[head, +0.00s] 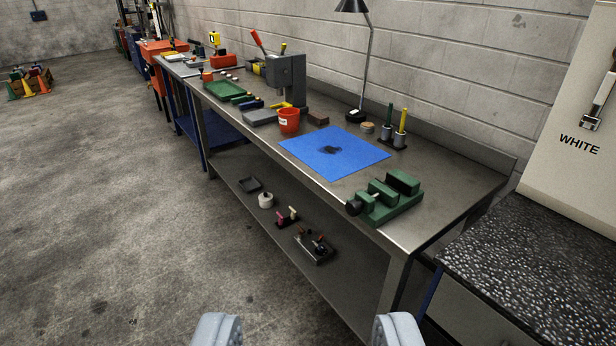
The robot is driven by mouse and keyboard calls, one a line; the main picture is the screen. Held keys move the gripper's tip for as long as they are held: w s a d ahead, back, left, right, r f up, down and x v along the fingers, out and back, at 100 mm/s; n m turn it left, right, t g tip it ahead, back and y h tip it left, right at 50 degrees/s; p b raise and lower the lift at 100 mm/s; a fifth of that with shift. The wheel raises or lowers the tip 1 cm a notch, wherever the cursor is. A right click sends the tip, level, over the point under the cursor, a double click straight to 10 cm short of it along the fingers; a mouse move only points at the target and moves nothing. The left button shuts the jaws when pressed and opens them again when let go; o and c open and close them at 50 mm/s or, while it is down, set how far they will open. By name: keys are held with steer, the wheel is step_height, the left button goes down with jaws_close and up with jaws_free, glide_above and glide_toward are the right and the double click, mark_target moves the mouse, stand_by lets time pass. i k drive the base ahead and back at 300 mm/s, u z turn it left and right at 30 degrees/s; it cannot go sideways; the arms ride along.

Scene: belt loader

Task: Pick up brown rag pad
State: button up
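A small brown block-like pad (318,118) lies on the steel workbench (440,215), behind the blue mat and right of an orange-red cup. It may be the brown rag pad, but it is too small to make out cloth. My gripper (307,329) shows only as two pale grey fingertips at the bottom edge. They are wide apart with nothing between them. My gripper is well short of the bench and far from the pad.
The blue mat (335,152) has a dark stain. Around the pad stand the cup (288,120), a grey press (287,78), a lamp (356,113), and a round tan piece (367,127). A green vise (387,198) sits at the front corner.

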mark_target(316, 117)
steer(key=u, duration=0.45)
steer(key=i, duration=1.15)
steer(key=u, duration=0.6)
steer(key=i, duration=2.5)
steer(key=z, duration=1.25)
steer(key=i, duration=1.15)
steer(key=z, duration=0.7)
steer(key=k, duration=0.8)
steer(key=z, duration=0.25)
steer(key=i, duration=0.5)
steer(key=u, duration=0.05)
